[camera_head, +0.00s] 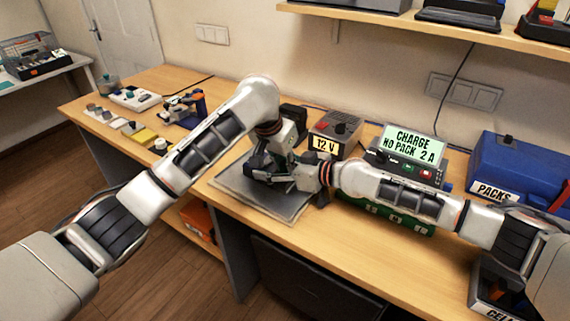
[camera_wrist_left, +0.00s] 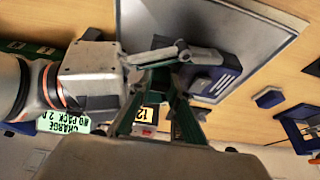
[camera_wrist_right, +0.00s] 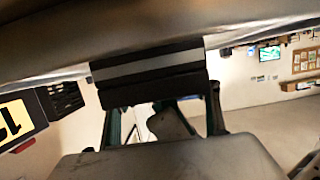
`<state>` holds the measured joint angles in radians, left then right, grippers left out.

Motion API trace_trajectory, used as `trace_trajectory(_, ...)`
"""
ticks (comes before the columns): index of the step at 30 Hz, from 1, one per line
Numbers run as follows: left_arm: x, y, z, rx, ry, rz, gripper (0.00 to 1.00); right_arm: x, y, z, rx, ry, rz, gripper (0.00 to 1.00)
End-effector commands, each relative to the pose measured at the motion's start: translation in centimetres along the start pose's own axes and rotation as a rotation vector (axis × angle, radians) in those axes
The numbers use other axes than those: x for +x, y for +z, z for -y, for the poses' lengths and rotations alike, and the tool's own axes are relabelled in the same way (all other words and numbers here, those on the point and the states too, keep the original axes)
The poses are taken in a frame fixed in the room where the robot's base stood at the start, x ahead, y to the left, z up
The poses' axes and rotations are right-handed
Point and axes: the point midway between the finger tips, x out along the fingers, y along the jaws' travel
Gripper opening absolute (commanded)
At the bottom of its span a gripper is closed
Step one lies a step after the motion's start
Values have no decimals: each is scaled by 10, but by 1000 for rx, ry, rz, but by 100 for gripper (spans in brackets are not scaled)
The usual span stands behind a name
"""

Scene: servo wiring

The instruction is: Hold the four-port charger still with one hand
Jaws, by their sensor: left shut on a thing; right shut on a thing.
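The charger (camera_head: 412,168) stands at the back of the bench, its lit sign (camera_head: 408,145) reading "CHARGE NO PACK 2 A". My right arm passes in front of it and hides part of its front; I cannot make out its ports. Both my grippers are well left of it, close together above the grey mat (camera_head: 233,185). My left gripper (camera_head: 262,165) is shut on a small dark thing mostly hidden by the fingers. My right gripper (camera_head: 290,179) is shut on a dark block with a grey stripe (camera_wrist_right: 150,72). I cannot tell whether both hold the same thing.
A 12 V supply (camera_head: 335,130) stands behind the grippers. A green board (camera_head: 400,221) lies under my right arm. A blue box (camera_head: 515,165) labelled PACKS is at the right. Small parts and a blue clamp-like stand (camera_head: 190,105) sit at the left.

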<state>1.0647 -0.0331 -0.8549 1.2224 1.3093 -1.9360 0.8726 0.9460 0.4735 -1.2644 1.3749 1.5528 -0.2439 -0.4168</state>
Motion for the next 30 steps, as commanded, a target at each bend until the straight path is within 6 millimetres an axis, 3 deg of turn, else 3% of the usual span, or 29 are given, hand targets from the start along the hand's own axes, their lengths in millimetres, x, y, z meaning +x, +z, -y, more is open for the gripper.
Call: trace_trajectory(30, -18, -8, 0, 0, 0, -2, 0, 0, 2, 0, 0, 0, 3, 32)
